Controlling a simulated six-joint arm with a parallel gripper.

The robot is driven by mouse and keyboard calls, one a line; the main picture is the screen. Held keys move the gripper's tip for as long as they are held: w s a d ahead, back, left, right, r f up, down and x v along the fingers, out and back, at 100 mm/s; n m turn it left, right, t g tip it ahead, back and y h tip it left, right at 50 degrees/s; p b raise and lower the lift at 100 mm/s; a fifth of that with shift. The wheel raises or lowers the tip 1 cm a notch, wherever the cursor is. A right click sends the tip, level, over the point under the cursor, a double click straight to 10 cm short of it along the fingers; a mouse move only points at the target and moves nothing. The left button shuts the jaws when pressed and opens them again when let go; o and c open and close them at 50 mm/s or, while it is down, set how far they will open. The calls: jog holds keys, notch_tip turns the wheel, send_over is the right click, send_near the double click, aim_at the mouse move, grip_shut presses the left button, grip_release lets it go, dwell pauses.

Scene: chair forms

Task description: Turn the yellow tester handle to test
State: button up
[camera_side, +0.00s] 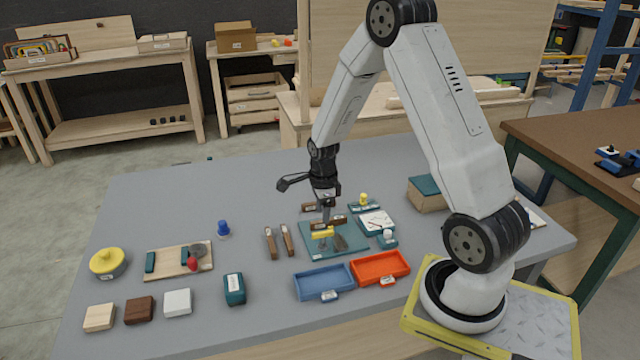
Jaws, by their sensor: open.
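A small yellow piece (323,233), which looks like the tester handle, shows on the teal board (345,250) near the middle of the table. Its labels and exact angle are too small to read. My gripper (326,214) points down just above and behind it, open. The fingertips are small and dark here, and I cannot tell whether they touch anything. Dark brown pieces with pale labels lie close by and partly merge with the gripper in this view.
Blue (324,281) and orange (380,268) trays stand in front of the board. Two brown strips (279,242) lie to its left. A white card (376,221) and a teal-topped box (427,194) are to its right. The table's back left is clear.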

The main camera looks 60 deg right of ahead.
aim_at(323, 232)
jog(key=shift+f, duration=3.25)
grip_shut()
